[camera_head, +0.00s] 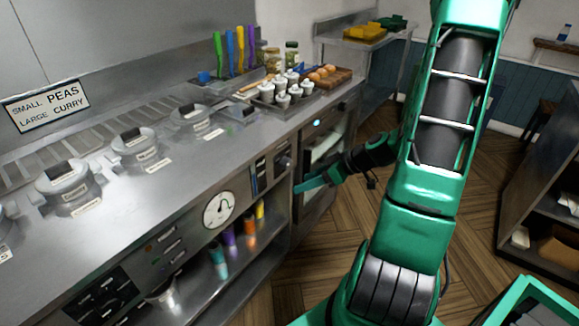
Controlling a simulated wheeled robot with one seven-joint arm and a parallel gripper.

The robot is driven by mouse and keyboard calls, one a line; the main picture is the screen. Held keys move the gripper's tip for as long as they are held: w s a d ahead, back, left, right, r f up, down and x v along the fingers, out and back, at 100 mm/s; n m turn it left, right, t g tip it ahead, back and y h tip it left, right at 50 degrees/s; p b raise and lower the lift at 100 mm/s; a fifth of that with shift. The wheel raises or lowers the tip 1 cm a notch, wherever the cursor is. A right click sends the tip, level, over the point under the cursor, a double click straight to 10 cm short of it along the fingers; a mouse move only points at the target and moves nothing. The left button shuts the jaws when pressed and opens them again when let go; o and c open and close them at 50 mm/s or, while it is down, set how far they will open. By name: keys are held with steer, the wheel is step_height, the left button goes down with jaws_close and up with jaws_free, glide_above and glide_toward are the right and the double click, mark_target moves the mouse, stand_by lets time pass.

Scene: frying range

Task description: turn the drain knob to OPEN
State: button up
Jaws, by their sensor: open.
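My gripper (306,184) is at the end of the green arm, in front of the range's front face, just right of a small dark knob-like fitting (283,160). A green finger points left toward the panel and looks apart from the fitting. My gripper is open with nothing seen between the fingers. I cannot read any OPEN or DRAIN marking, so I cannot tell whether this fitting is the drain knob or how it is turned.
The front panel carries a round dial gauge (219,209) and a dark control panel (105,295). Lidded pots (62,177) sit in the steel counter (150,205). A tray of small white cups (284,101) stands at the back. The wooden floor (350,218) is clear; shelving (535,180) is at right.

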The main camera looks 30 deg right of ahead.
mark_target(289, 164)
steer(key=w+d+m+t+h, duration=0.1)
steer(key=w+d+t, duration=0.3)
steer(key=d+t, duration=0.15)
steer(key=x, duration=1)
steer(key=shift+w+d, duration=0.2)
steer(key=shift+d, duration=0.1)
steer(key=shift+g, duration=0.25)
steer(key=c, duration=1.1)
